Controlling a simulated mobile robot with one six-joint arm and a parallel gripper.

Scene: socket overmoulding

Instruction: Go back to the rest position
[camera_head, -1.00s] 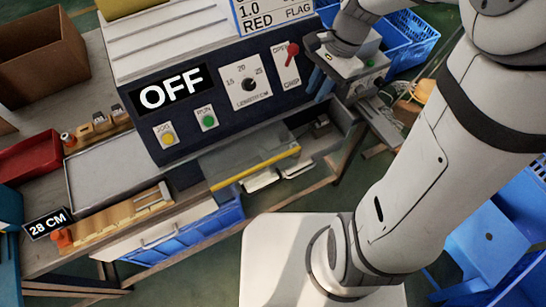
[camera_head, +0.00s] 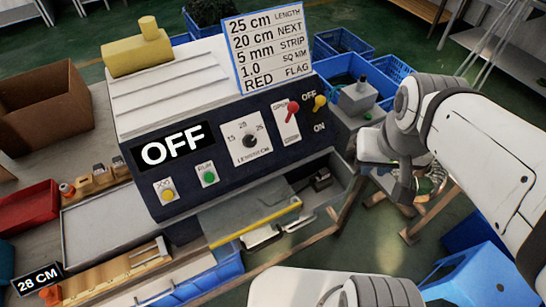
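My arm comes in from the right side of the head view. Its wrist end, with my gripper, is around (camera_head: 402,185), to the right of the machine and apart from its front panel. The fingers are too hidden and small to tell whether they are open or shut. The machine (camera_head: 230,110) has a black "OFF" sign, a yellow and a green button, a length dial (camera_head: 249,141), a red lever (camera_head: 292,108) and a yellow on/off switch (camera_head: 319,102).
A sign board (camera_head: 270,45) stands on top of the machine. Blue crates (camera_head: 345,45) are behind it at right. A red bin (camera_head: 28,205), a cardboard box (camera_head: 40,105) and a grey tray (camera_head: 100,225) are at left. A blue stool-like object (camera_head: 475,280) is at lower right.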

